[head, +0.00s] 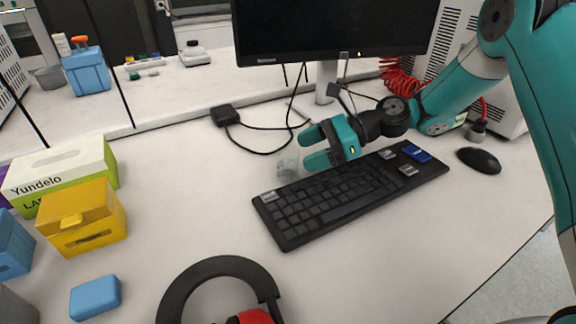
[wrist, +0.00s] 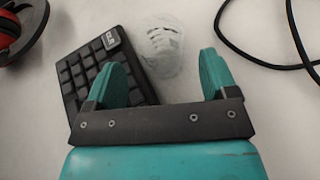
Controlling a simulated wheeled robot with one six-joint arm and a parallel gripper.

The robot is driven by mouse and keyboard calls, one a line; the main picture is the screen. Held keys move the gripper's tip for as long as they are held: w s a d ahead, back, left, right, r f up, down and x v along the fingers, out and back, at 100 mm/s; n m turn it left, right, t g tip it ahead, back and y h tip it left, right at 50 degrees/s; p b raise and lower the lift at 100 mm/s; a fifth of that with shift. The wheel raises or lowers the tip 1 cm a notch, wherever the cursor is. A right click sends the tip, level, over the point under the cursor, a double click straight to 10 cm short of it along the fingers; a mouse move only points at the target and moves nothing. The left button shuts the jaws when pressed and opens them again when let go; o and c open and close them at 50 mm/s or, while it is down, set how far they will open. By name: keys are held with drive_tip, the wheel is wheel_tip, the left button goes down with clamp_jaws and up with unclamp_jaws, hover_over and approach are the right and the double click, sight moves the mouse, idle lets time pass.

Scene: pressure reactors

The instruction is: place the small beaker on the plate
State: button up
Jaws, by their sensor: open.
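The small beaker (head: 288,166) is clear glass and faint against the white table, at the far left corner of the keyboard. In the wrist view the beaker (wrist: 163,42) shows as a transparent shape ahead of the fingertips, between their lines. My gripper (head: 306,148) is open and points left, just right of the beaker. Its two teal fingers (wrist: 163,62) stand apart with nothing held between them. I cannot make out a plate for certain; a small white device (head: 194,54) with a darker top stands on the back counter.
The black keyboard (head: 340,192) lies below my gripper. Black cables (head: 262,152) and a monitor (head: 330,30) are behind. A yellow box (head: 82,218), a white-green box (head: 60,172), a blue block (head: 95,297) and headphones (head: 222,268) are left and front. The middle left table is clear.

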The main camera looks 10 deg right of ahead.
sight(288, 164)
drive_tip(key=x, duration=0.5)
drive_tip(key=shift+a+r, duration=0.15)
drive_tip(key=c, duration=1.1)
drive_tip(key=shift+o, duration=0.2)
